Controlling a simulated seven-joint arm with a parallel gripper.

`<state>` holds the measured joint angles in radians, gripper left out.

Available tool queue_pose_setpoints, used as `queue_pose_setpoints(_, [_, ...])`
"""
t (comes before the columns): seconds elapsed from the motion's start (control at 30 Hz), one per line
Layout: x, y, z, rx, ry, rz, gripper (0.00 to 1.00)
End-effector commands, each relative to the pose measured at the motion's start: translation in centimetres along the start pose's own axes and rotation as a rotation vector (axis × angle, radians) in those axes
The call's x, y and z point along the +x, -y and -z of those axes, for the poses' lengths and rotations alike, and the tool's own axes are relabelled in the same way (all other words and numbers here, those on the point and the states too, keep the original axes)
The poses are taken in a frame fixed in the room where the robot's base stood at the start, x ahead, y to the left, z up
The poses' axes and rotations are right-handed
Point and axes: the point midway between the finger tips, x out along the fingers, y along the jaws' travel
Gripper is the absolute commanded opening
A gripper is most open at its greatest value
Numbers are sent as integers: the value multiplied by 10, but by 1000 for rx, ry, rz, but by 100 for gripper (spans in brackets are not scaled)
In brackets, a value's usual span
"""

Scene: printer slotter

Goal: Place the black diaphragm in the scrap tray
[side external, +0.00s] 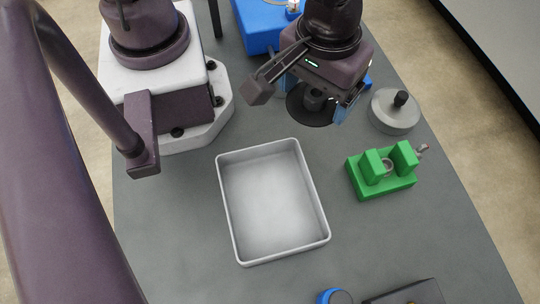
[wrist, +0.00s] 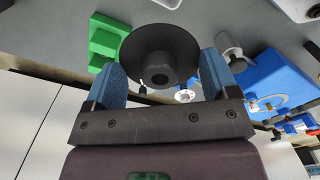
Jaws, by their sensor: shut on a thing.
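The black diaphragm (side external: 301,115) is a dark round disc with a raised hub, held below my gripper (side external: 303,98) in the side external view. In the wrist view the disc (wrist: 145,42) sits between the two blue fingertips of my gripper (wrist: 162,75), which are at its opposite sides. My gripper is shut on it. The exact contact at the fingertips is partly hidden. The scrap tray (side external: 272,205) is a pale grey, empty rectangular tray in the middle of the table. The diaphragm is behind the tray's far edge, apart from it.
A green fixture (side external: 368,187) stands right of the tray. A grey round weight with a black knob (side external: 396,112) is behind it. A blue machine (side external: 262,28) stands at the back. A blue-topped part (side external: 334,297) and a dark block (side external: 408,293) lie at the front edge.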

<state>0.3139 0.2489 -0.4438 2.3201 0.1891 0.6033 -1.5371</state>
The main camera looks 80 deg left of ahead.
Motion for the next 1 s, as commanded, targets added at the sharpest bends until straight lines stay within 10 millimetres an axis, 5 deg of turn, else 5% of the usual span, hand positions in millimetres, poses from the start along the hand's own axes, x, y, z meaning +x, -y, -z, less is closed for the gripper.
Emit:
queue_pose_setpoints(0.2, [-13, -9, -55, 462, 1, -1, 56])
queue_pose_setpoints(0.57, [-27, -8, -110, 919, 2, 0, 55])
queue_pose_setpoints(1.0, [50, -6, -111, 920, 7, 6, 55])
